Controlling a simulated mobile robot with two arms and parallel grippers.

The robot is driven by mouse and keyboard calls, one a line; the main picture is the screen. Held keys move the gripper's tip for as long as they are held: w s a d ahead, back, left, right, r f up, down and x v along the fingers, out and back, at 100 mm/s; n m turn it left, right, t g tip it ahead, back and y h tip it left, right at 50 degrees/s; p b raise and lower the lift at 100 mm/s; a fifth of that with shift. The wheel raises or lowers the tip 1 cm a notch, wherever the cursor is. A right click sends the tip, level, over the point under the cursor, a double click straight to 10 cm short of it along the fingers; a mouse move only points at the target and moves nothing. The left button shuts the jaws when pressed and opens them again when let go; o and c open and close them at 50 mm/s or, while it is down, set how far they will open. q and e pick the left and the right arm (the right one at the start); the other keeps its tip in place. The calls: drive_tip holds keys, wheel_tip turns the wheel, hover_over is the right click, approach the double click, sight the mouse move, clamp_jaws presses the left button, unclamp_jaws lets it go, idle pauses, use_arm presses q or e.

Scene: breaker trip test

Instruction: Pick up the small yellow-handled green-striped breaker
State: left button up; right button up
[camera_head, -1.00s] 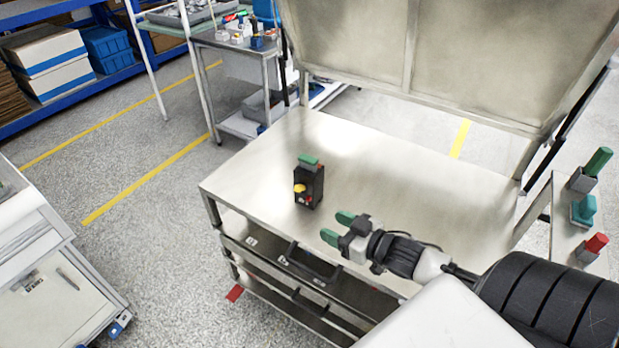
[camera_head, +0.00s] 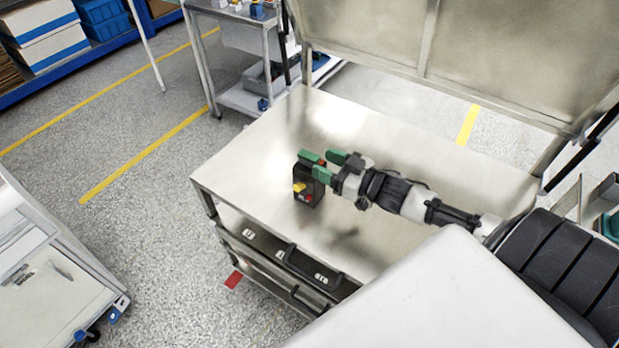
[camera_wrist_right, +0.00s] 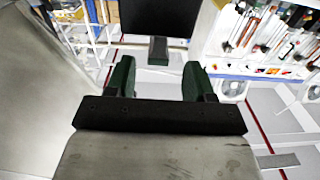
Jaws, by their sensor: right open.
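The breaker (camera_head: 311,193) stands upright on the metal cart top in the head view. It has a black body, a green strip on top, a yellow handle and a red button. My left gripper is not in view.
The metal cart top (camera_head: 250,165) is otherwise clear around the breaker. A raised metal panel (camera_head: 480,60) stands along its back. A white cabinet (camera_head: 50,285) is at the lower left, and a side table (camera_head: 245,40) with small items is behind.

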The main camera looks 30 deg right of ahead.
sight(318, 160)
drive_tip(key=shift+w, duration=0.25)
drive_tip(key=p+x, duration=0.1)
drive_tip(key=x, duration=0.3)
drive_tip(key=shift+w, duration=0.1)
drive_tip(key=shift+w+a+f, duration=0.1)
drive_tip(key=shift+w, duration=0.2)
drive_tip(key=shift+a, duration=0.1)
drive_tip(key=shift+c, duration=0.9)
clamp_jaws()
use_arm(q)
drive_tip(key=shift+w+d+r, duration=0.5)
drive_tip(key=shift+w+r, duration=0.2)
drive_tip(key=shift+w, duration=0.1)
